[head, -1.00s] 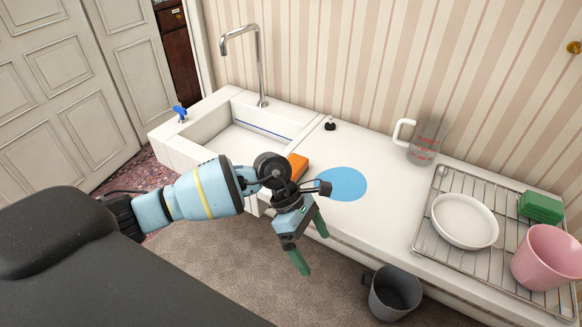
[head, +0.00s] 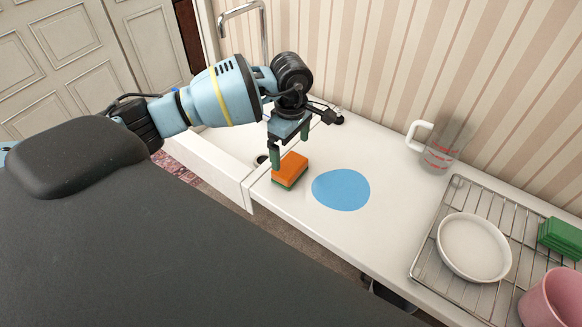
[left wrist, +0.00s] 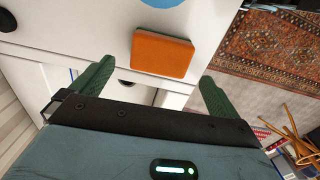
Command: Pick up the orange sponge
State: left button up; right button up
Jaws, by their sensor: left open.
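The orange sponge (head: 291,166) has a green underside and lies flat on the white counter, close to the sink's right edge. My left gripper (head: 290,147) is open and points down, with its green fingers just behind and above the sponge. One finger overlaps the sponge's left end in the head view; whether they touch I cannot tell. In the left wrist view the sponge (left wrist: 162,54) shows beyond and between the two open fingers (left wrist: 155,76), and nothing is held. My right gripper is not in view.
A flat blue disc (head: 341,189) lies right of the sponge. A clear measuring jug (head: 439,150) stands by the wall. A wire rack (head: 424,262) holds a white dish (head: 474,247), a green block (head: 563,238) and a pink cup (head: 552,300). The counter around the disc is clear.

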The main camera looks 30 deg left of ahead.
aim_at(290, 164)
pick_arm(q)
jog(key=shift+f, duration=0.95)
jog(key=shift+w+f, duration=0.1)
jog(key=shift+f, duration=0.4)
jog(key=f, duration=0.3)
jog(key=shift+s+f+p, duration=0.2)
jog(key=shift+p, duration=0.15)
jog(key=shift+f, duration=0.45)
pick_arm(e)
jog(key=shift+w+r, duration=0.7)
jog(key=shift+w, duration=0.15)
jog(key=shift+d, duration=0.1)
pick_arm(q)
jog(key=c, duration=0.8)
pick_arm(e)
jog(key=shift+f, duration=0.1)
